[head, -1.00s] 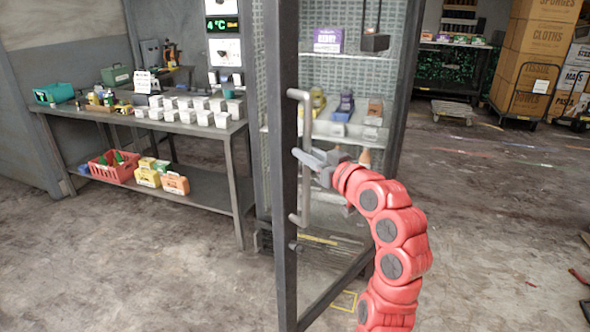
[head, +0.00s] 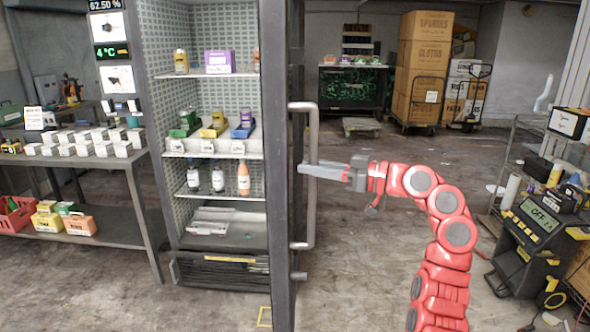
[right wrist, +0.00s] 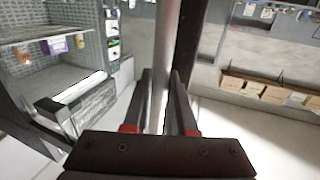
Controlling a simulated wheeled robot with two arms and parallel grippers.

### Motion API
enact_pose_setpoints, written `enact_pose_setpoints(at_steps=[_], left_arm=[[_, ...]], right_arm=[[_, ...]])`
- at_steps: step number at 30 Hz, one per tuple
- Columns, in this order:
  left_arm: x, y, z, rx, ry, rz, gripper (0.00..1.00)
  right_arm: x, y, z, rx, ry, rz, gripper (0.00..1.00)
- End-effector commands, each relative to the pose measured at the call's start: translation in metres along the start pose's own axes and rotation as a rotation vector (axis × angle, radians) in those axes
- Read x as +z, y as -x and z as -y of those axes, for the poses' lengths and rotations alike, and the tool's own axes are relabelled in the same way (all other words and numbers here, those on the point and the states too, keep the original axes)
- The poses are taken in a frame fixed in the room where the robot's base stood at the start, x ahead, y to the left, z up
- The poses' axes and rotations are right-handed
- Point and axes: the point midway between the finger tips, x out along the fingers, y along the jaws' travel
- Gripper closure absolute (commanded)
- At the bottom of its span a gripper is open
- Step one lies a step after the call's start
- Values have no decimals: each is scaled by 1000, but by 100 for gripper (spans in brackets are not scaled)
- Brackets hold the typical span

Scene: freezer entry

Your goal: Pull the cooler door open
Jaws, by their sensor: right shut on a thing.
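The cooler door (head: 280,200) stands open, its dark frame seen nearly edge-on. The cooler interior (head: 215,110) shows to its left, with shelves of bottles and boxes. The long upright grey handle (head: 313,215) is on the door's right side. My right gripper (head: 312,172) is shut on the handle around its middle, its arm reaching in from the right. In the right wrist view the handle (right wrist: 165,60) runs up between the two fingers (right wrist: 162,95). My left gripper is in no view.
A metal table (head: 115,175) with white tubs and crates stands left of the cooler. A cart (head: 530,240) with equipment stands at right. Stacked cartons (head: 422,70) are at the back. Concrete floor (head: 365,240) is open right of the door.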

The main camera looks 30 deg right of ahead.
Motion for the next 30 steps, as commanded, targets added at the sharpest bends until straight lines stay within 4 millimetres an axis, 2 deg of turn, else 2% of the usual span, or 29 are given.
enact_pose_setpoints(at_steps=[14,15,19,30], left_arm=[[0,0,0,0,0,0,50],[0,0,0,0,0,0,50],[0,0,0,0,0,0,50],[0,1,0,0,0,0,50]], right_arm=[[0,5,-2,1,2,0,100],[0,5,-2,1,2,0,68],[0,4,-2,1,1,0,45],[0,10,-3,2,1,0,45]])
